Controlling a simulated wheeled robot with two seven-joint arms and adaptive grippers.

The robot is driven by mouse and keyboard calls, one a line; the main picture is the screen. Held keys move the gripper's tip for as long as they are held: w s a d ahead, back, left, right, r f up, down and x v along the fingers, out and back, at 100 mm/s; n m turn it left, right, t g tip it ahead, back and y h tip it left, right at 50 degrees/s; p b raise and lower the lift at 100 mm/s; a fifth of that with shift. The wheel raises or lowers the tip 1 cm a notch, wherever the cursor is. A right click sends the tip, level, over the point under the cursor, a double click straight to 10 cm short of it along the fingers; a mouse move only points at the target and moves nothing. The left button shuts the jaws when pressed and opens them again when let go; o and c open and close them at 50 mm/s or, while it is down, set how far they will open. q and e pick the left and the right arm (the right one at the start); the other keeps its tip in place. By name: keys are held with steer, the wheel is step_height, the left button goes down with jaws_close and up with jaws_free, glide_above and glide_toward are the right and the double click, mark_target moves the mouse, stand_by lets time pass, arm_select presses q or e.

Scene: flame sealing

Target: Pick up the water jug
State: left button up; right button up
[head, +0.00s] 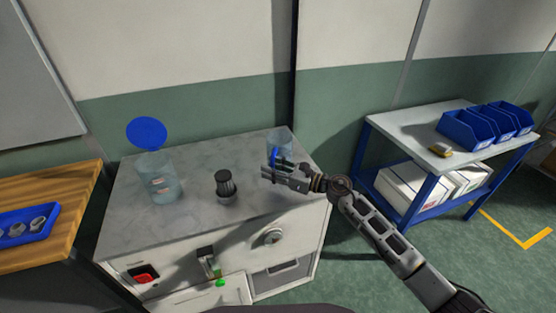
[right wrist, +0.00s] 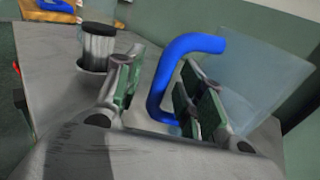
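The water jug (head: 280,140) is a clear, bluish vessel with a blue handle, upright at the back right of the grey worktop. My right gripper (head: 274,174) is in front of it at handle height. In the right wrist view, the blue handle (right wrist: 162,88) shows between the fingers of my right gripper (right wrist: 160,76), with a gap to the left finger. The right finger is close to the handle; whether it touches is unclear. The jug's clear body (right wrist: 250,75) is behind the right finger, and its lower part is hidden. My left gripper is not in view.
A clear container (head: 160,182) with a raised blue round lid (head: 147,133) stands left on the worktop (head: 125,222). A blue-framed cart (head: 405,130) with bins stands right. A wooden table (head: 60,200) is left.

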steer(key=shift+a, duration=0.1)
stand_by(0.4)
jaws_close()
steer(key=shift+r, duration=0.1)
